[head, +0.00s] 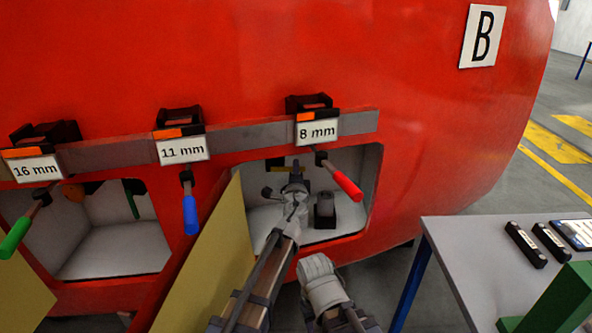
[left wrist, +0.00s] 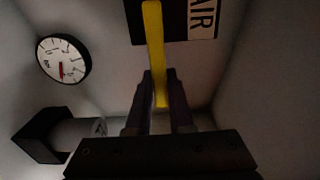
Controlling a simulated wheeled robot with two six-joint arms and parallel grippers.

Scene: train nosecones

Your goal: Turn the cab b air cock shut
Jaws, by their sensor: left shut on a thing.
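The cab with the B sign (head: 483,36) is red, and my left arm reaches into its open right-hand compartment (head: 355,165). My left gripper (head: 295,174) is inside this compartment. In the left wrist view the gripper (left wrist: 160,95) is shut on the yellow handle (left wrist: 154,45) of the air cock, which runs up between the fingers. A black and white AIR label (left wrist: 203,18) is beside the handle. The cock's body is hidden, and the handle cannot be made out in the head view.
A round gauge (left wrist: 63,59) and a dark fitting with a grey cylinder (head: 325,210) are beside the gripper. A yellowish door (head: 205,265) hangs open at left. Red (head: 347,184), blue (head: 190,214) and green (head: 15,238) handled tools hang outside. A table (head: 455,235) stands at right.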

